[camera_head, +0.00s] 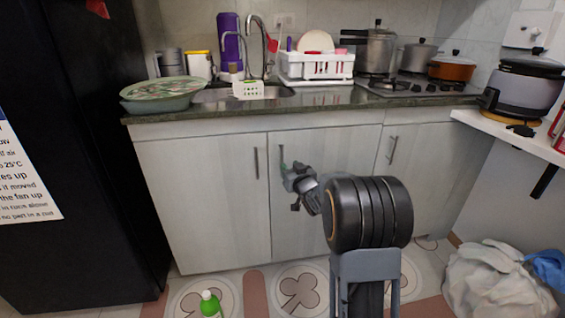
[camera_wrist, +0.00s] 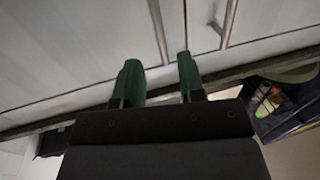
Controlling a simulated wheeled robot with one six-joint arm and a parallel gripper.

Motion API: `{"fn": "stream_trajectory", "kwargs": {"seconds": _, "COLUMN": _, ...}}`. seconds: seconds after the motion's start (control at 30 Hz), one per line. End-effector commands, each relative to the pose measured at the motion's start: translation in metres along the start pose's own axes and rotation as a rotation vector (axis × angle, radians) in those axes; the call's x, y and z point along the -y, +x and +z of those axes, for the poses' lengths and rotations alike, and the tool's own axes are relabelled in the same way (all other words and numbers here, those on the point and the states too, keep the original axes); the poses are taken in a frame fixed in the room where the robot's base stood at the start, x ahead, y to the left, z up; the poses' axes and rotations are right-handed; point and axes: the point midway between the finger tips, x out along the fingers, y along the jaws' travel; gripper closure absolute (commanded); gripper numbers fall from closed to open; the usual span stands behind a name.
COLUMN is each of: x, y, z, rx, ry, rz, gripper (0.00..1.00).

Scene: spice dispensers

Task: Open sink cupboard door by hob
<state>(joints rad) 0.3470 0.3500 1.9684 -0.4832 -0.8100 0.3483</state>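The sink cupboard door by the hob (camera_head: 328,150) is pale wood grain and looks shut. Its upright metal handle (camera_head: 281,153) is partly hidden by my gripper (camera_head: 285,168). The wrist view looks turned over, with the worktop edge low in the picture. There the same handle (camera_wrist: 158,28) ends in the gap between the two green fingers of my gripper (camera_wrist: 161,76). The fingers are apart. I cannot tell whether they touch the handle. The other sink door (camera_head: 203,195) is shut, and its handle (camera_head: 256,163) also shows in the wrist view (camera_wrist: 229,22).
A third cupboard door with its own handle (camera_head: 391,150) stands right, below the hob (camera_head: 418,86). The dark worktop (camera_head: 330,101) overhangs the doors. A green bottle (camera_head: 210,304) stands on the floor in front. A white bag (camera_head: 495,286) lies at right, and a black fridge (camera_head: 85,150) stands left.

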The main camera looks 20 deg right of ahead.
Motion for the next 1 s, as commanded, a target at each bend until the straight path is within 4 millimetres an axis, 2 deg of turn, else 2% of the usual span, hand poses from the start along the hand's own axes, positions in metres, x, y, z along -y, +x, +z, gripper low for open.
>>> {"fn": "stream_trajectory", "kwargs": {"seconds": 0.03, "x": 0.001, "y": 0.011, "z": 0.003, "rx": 0.0, "ry": 0.0, "rz": -0.002, "gripper": 0.64}}
{"fn": "stream_trajectory", "kwargs": {"seconds": 0.2, "x": 0.0, "y": 0.041, "z": 0.003, "rx": 0.0, "ry": -0.001, "rz": -0.001, "gripper": 0.64}}
{"fn": "stream_trajectory", "kwargs": {"seconds": 0.4, "x": 0.001, "y": 0.065, "z": 0.002, "rx": 0.001, "ry": -0.001, "rz": -0.001, "gripper": 0.64}}
{"fn": "stream_trajectory", "kwargs": {"seconds": 0.6, "x": 0.001, "y": 0.075, "z": 0.001, "rx": 0.002, "ry": -0.001, "rz": 0.0, "gripper": 0.64}}
{"fn": "stream_trajectory", "kwargs": {"seconds": 0.93, "x": 0.0, "y": 0.077, "z": 0.0, "rx": 0.002, "ry": -0.001, "rz": 0.0, "gripper": 0.64}}
{"fn": "stream_trajectory", "kwargs": {"seconds": 1.0, "x": 0.0, "y": 0.077, "z": 0.0, "rx": 0.002, "ry": -0.001, "rz": 0.0, "gripper": 0.68}}
